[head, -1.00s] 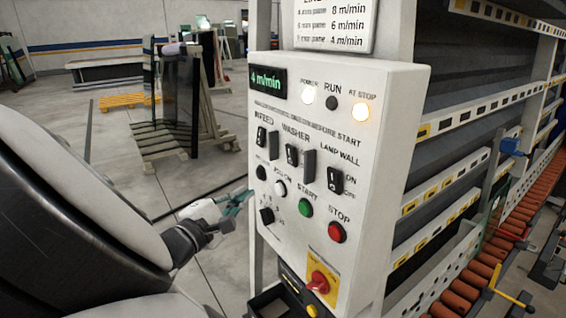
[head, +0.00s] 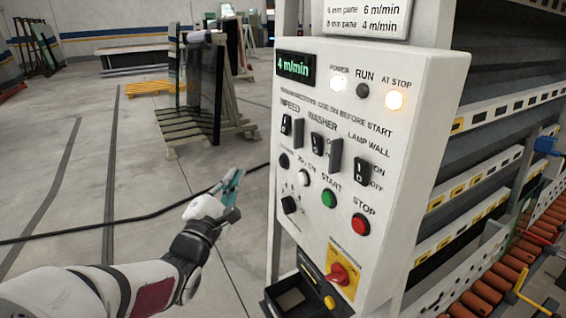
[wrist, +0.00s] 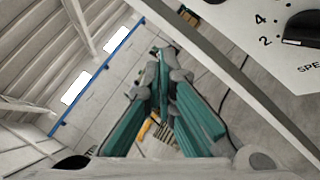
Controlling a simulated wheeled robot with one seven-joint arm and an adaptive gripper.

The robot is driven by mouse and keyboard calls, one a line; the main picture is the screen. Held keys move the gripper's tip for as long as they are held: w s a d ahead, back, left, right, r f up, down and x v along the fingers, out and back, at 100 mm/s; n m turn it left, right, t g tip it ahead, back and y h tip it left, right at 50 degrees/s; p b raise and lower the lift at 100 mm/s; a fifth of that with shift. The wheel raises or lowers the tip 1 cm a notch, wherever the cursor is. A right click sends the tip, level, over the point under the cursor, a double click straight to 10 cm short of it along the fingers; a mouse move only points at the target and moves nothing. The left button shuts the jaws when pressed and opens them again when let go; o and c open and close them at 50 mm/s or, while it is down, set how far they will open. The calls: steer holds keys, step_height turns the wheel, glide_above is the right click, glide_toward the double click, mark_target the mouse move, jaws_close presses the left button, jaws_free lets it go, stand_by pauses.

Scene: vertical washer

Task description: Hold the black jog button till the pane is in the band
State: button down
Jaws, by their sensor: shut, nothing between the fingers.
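A round black button (head: 284,161), likely the jog button, is on the left side of the white control panel (head: 425,70), beside a white button (head: 304,177); its small label is too blurred to read. My gripper (head: 236,177) is left of the panel, apart from it and touching nothing. Its teal fingers are shut and empty; in the wrist view the fingertips (wrist: 162,54) point past the panel's edge. Dark glass panes (head: 205,92) stand on a rack behind. I cannot make out a pane in the band.
The panel has a speed knob (head: 289,204), green start button (head: 328,198), red stop button (head: 360,224) and a red-yellow main switch (head: 341,272). A black open tray (head: 292,301) juts out below. Orange rollers (head: 490,287) run at right. Open floor lies left, crossed by a cable.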

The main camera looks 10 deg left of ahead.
mark_target(283, 162)
steer(key=w+d+b, duration=0.2)
steer(key=w+d, duration=0.2)
steer(key=d, duration=0.2)
steer(key=shift+w+d, duration=0.15)
steer(key=shift+w, duration=0.2)
steer(key=shift+d, duration=0.1)
stand_by(1.2)
steer(key=shift+w+d, duration=0.25)
